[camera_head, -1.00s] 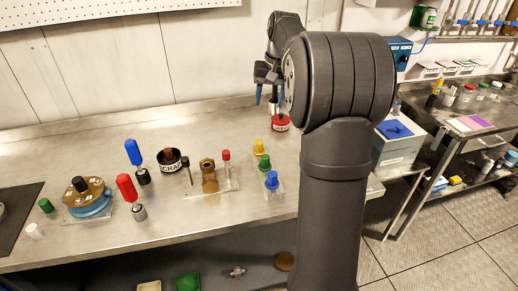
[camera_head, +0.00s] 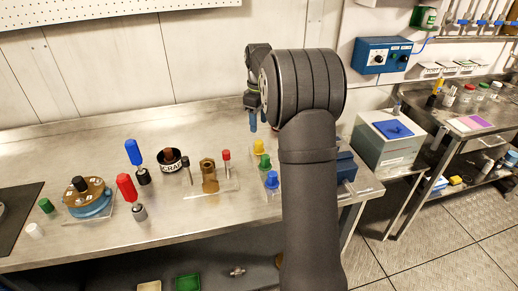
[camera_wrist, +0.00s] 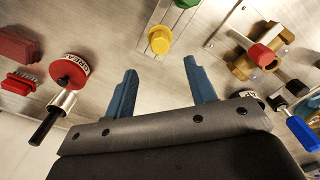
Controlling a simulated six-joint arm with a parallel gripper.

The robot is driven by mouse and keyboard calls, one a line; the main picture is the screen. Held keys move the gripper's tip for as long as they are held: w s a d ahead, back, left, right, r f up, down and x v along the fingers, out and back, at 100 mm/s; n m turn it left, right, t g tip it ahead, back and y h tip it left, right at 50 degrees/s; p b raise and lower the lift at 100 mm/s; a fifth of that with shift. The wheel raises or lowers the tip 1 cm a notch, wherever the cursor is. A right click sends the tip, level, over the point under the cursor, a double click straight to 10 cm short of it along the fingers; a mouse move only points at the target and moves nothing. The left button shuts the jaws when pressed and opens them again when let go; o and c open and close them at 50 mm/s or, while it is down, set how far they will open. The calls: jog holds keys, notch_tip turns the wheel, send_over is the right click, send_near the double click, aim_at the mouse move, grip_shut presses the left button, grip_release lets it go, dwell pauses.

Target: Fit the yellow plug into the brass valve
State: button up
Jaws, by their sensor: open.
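The yellow plug (camera_head: 259,147) stands at the back of a row on a clear plate, ahead of a green plug and a blue plug. It also shows in the wrist view (camera_wrist: 160,41), centred just beyond the fingertips. The brass valve (camera_head: 209,178) stands on its own clear base left of the plugs; it also appears at upper right in the wrist view (camera_wrist: 240,65). My gripper (camera_wrist: 160,66) is open and empty, its blue fingers spread either side of the line to the yellow plug. In the head view the gripper (camera_head: 254,122) is above and behind the plug, apart from it.
A red-topped post (camera_head: 226,162) stands beside the valve. Red and blue handled tools (camera_head: 127,188), a black scrap cup (camera_head: 172,163) and a blue flanged part (camera_head: 90,203) stand further left. A red labelled pot (camera_wrist: 70,72) is left of the fingers.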

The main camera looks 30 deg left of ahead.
aim_at(259, 142)
notch_tip(259, 142, down, 10)
jog(key=shift+r, duration=0.1)
jog(key=c, duration=1.1)
jog(key=shift+r, duration=0.1)
notch_tip(259, 142, up, 4)
jog(key=shift+f, duration=0.1)
jog(key=d+r, duration=0.2)
jog(key=d, duration=0.2)
jog(key=w+d+r, duration=0.1)
jog(key=d+r, duration=0.1)
jog(key=d, duration=0.1)
jog(key=d+r, duration=0.3)
jog(key=d, duration=0.1)
jog(key=shift+w+d, duration=0.15)
jog(key=shift+d, duration=0.2)
